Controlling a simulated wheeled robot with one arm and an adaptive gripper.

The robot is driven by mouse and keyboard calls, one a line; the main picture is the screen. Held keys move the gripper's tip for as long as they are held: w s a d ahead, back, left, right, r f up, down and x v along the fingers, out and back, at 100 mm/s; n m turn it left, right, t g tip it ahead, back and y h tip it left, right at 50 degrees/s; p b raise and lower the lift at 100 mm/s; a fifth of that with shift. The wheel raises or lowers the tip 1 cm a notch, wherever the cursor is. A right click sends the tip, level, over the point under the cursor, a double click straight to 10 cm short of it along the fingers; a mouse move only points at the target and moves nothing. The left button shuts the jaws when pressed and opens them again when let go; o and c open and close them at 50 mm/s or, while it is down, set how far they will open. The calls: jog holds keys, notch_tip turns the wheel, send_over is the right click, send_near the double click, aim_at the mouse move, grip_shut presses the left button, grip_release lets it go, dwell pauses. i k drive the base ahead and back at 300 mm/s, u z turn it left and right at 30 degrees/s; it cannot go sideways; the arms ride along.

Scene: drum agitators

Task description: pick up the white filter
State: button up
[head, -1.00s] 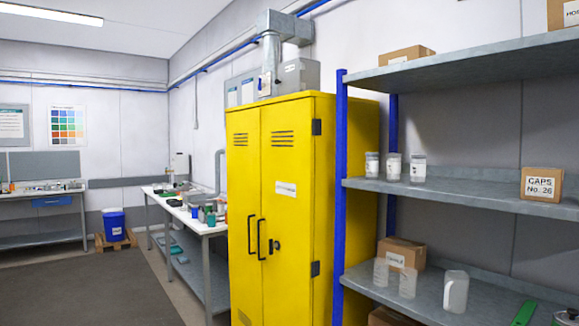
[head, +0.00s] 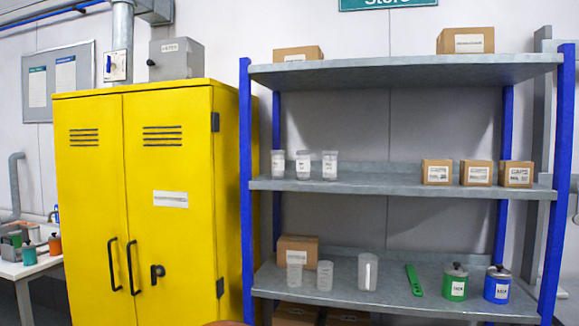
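I cannot make out anything that is clearly a white filter in the head view. Several pale, see-through containers stand on the blue-and-grey shelf rack (head: 400,76). Three lidded jars, one of them the middle jar (head: 303,165), stand at the left of the middle shelf. Two clear beakers, one of them the left beaker (head: 294,272), and a taller clear cylinder (head: 368,272) stand on the lower shelf. My gripper is not in view.
A closed yellow cabinet (head: 180,240) stands left of the rack. The rack also holds cardboard boxes (head: 477,173), a green tool (head: 413,280), a green can (head: 455,284) and a blue can (head: 497,286). A white workbench (head: 28,268) is at the far left.

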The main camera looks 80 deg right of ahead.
aim_at(277, 160)
jog(key=z, duration=0.85)
jog(key=i, duration=0.75)
jog(key=z, duration=0.85)
